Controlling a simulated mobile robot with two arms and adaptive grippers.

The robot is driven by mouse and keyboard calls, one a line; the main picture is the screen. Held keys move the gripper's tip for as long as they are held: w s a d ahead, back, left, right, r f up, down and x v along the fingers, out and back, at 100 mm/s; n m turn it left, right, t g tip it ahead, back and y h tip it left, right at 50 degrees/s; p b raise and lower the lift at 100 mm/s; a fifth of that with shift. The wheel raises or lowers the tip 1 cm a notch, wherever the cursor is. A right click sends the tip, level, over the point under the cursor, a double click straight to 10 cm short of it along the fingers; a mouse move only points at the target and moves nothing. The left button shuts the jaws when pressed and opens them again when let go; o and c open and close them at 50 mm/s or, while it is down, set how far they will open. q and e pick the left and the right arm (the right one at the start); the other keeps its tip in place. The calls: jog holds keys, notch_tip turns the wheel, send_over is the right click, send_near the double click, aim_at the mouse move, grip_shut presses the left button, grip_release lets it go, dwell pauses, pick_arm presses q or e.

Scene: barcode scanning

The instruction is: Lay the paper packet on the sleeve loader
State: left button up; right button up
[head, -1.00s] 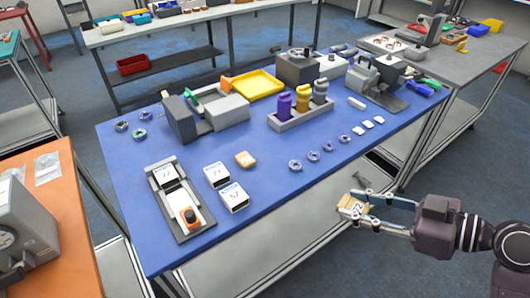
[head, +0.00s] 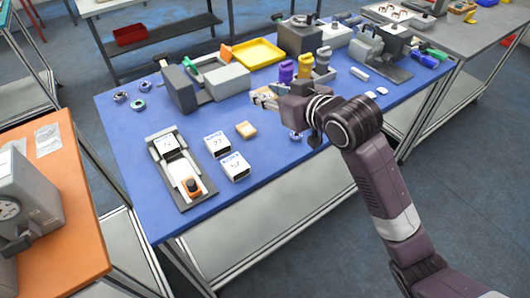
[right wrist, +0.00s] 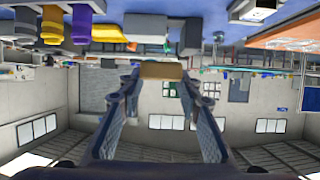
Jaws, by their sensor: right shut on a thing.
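My right gripper (head: 268,97) is shut on a small tan paper packet (right wrist: 161,70) and holds it over the blue table. In the head view the gripper mostly hides the packet; in the right wrist view it lies across the two fingertips. A grey device with a long bed, green and orange parts (head: 205,87) stands behind and left of the gripper. A flat grey device with a white card and an orange knob (head: 181,172) lies at the table's front left. I cannot tell which is the sleeve loader. My left gripper is not in view.
Two white labelled boxes (head: 234,166) and a loose tan packet (head: 246,130) lie on the blue table (head: 130,170). A yellow tray (head: 258,53) and a rack with purple and yellow bottles (head: 287,72) stand behind. Small rings (head: 138,105) lie at left.

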dwell(0.3)
jog(key=p, duration=0.1)
send_over(267, 155)
notch_tip(267, 155, down, 16)
jog(key=shift+r, duration=0.15)
jog(key=shift+f+p, duration=0.7)
jog(key=shift+f, duration=1.25)
jog(key=shift+f, duration=0.1)
jog(key=o, duration=1.2)
jog(key=shift+c, duration=0.2)
